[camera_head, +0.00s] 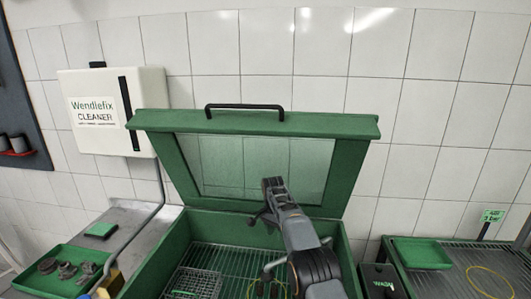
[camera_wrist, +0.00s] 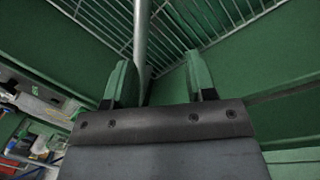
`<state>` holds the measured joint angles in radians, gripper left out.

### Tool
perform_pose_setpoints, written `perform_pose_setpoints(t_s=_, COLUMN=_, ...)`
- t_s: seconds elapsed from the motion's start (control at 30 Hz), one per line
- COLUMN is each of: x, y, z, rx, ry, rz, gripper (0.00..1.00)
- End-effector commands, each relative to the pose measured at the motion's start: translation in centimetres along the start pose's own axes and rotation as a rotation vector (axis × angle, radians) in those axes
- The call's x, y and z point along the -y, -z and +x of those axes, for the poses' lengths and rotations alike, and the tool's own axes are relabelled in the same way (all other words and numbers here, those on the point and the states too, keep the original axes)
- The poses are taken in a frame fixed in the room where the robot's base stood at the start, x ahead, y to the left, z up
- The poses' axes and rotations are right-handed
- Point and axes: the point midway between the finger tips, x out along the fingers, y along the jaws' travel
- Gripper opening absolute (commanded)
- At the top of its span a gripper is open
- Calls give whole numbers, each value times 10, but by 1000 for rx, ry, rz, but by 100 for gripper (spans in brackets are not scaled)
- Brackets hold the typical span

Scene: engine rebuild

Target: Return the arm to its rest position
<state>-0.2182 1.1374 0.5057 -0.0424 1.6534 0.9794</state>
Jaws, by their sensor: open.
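My arm (camera_head: 298,232) reaches over the open green washer cabinet (camera_head: 178,243), in front of its raised lid (camera_head: 160,122) with a window. My gripper (camera_wrist: 160,72) shows in the wrist view with its two green fingers apart and nothing held between them. A grey pipe (camera_wrist: 140,30) runs behind the gap between the fingers; I cannot tell how far off it is. The wire rack (camera_wrist: 190,22) and green inner walls of the cabinet lie beyond. In the head view I cannot make out the fingers clearly.
A wire basket (camera_head: 195,284) sits on the rack inside the cabinet. A green tray with grey parts (camera_head: 66,271) stands at left, below the white cleaner box (camera_head: 145,85). Another green tray (camera_head: 422,252) lies on a grated table at right. A tiled wall (camera_head: 440,100) stands behind.

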Motion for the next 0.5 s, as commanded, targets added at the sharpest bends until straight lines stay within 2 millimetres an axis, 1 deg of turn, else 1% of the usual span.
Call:
perform_pose_setpoints(t_s=0.03, x=-2, y=-2, z=8, rx=5, ry=-4, rz=-71, gripper=51)
perform_pose_setpoints(t_s=0.1, x=-9, y=-4, z=12, rx=4, ry=4, rz=-175, gripper=51)
perform_pose_setpoints(t_s=0.17, x=-18, y=-7, z=11, rx=-1, ry=15, rz=-258, gripper=51)
perform_pose_setpoints(t_s=0.27, x=-39, y=-14, z=4, rx=-16, ry=37, rz=-384, gripper=51)
perform_pose_setpoints(t_s=0.37, x=-67, y=-24, z=-5, rx=-38, ry=61, rz=-494, gripper=51)
perform_pose_setpoints(t_s=0.47, x=-99, y=-38, z=-16, rx=-66, ry=86, rz=-592, gripper=51)
perform_pose_setpoints(t_s=0.5, x=-113, y=-44, z=-20, rx=-80, ry=96, rz=-626, gripper=51)
